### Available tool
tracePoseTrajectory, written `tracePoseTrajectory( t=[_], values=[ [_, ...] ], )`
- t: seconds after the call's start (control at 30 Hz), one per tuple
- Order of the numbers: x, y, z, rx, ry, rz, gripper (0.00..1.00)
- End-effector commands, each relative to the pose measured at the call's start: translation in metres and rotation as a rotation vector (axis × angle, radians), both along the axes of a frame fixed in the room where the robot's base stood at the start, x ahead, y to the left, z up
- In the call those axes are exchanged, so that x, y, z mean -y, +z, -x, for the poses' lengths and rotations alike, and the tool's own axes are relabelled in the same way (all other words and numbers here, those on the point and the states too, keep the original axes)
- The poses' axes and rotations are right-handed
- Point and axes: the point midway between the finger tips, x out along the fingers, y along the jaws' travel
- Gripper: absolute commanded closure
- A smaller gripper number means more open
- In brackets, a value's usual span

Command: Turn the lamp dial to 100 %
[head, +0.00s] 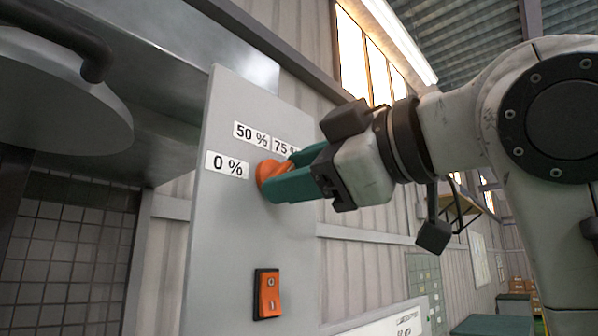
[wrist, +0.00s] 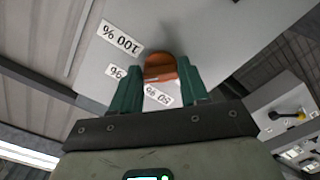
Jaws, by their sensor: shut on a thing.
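The orange lamp dial (head: 268,172) sits on a grey upright panel (head: 225,235). Around it are white labels reading 0 % (head: 228,165), 50 % (head: 252,134) and a partly covered 75 % (head: 284,147). My gripper (head: 282,178) has its green fingers shut on the dial, one on each side. In the wrist view the dial (wrist: 160,67) shows between the two fingers, with the 100 % label (wrist: 121,38) to its upper left and the 50 % label (wrist: 158,96) below it. The dial's pointing direction is hard to tell.
An orange rocker switch (head: 268,293) is on the panel below the dial. A round metal lid with a dark handle (head: 60,90) is at the left.

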Motion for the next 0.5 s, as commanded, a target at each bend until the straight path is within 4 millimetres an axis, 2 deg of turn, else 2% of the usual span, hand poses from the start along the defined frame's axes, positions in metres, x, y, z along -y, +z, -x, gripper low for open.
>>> tracePoseTrajectory(
  t=[0.5],
  values=[
    [-0.0016, -0.0044, 0.0006, -0.388, -0.001, -0.294, 0.86]
  ],
)
